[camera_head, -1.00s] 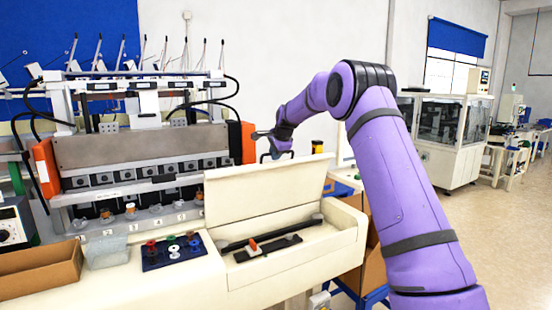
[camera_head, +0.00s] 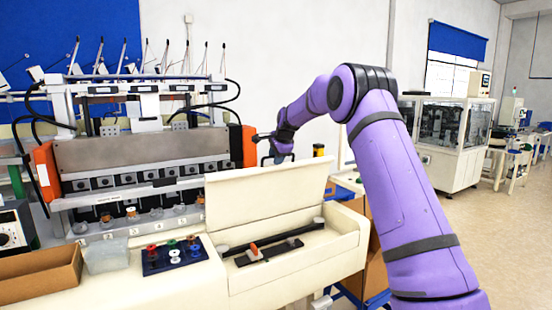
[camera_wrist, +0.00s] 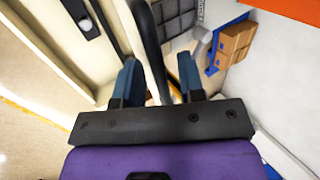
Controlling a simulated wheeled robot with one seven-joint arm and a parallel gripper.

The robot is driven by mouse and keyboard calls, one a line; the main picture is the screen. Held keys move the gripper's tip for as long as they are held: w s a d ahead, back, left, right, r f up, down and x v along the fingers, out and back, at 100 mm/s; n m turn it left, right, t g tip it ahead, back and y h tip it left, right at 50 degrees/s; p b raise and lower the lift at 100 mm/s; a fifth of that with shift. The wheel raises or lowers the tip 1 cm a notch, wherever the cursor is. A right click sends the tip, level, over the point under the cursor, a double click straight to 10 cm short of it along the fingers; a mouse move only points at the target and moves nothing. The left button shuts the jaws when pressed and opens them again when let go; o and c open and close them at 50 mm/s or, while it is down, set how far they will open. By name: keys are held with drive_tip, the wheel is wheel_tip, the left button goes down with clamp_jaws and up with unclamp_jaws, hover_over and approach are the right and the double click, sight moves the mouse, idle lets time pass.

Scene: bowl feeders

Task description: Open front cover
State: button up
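The cream front cover (camera_head: 262,205) stands raised, tilted back behind its open compartment on the machine's right front. My gripper (camera_head: 278,157) is just behind and above the cover's upper edge, beside the machine's orange end panel (camera_head: 249,146). In the wrist view my gripper (camera_wrist: 163,80) has its two blue-grey fingers apart, on either side of a dark curved bar (camera_wrist: 152,50).
Inside the open compartment (camera_head: 342,238) lie a dark rod and a dark strip with an orange-red piece. A blue tray of spools (camera_head: 172,256), a clear box (camera_head: 106,255) and a brown bin (camera_head: 40,272) stand to the left. Open floor (camera_head: 500,215) lies right.

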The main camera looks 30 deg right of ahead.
drive_tip(key=v, duration=1)
drive_tip(key=shift+s+r, duration=0.15)
drive_tip(key=s+a+r+n, duration=0.2)
drive_tip(key=s+a+n, duration=0.15)
drive_tip(key=s, duration=0.55)
drive_tip(key=s+a+r+n, duration=0.3)
drive_tip(key=s+a, duration=0.2)
drive_tip(key=s, duration=0.5)
drive_tip(key=s+a+r+n, duration=0.2)
drive_tip(key=s+a+n, duration=0.15)
drive_tip(key=s, duration=0.55)
drive_tip(key=s+a+f+n, duration=0.1)
drive_tip(key=s+f+n, duration=0.1)
drive_tip(key=s, duration=0.6)
drive_tip(key=s+a+f+n, duration=0.2)
drive_tip(key=s+f+n, duration=0.1)
drive_tip(key=s, duration=0.6)
drive_tip(key=s+a+f+n+g, duration=0.1)
drive_tip(key=s+a+f+n, duration=0.1)
drive_tip(key=s+f, duration=0.3)
drive_tip(key=s, duration=0.4)
drive_tip(key=shift+n, duration=0.3)
drive_tip(key=shift+f, duration=0.1)
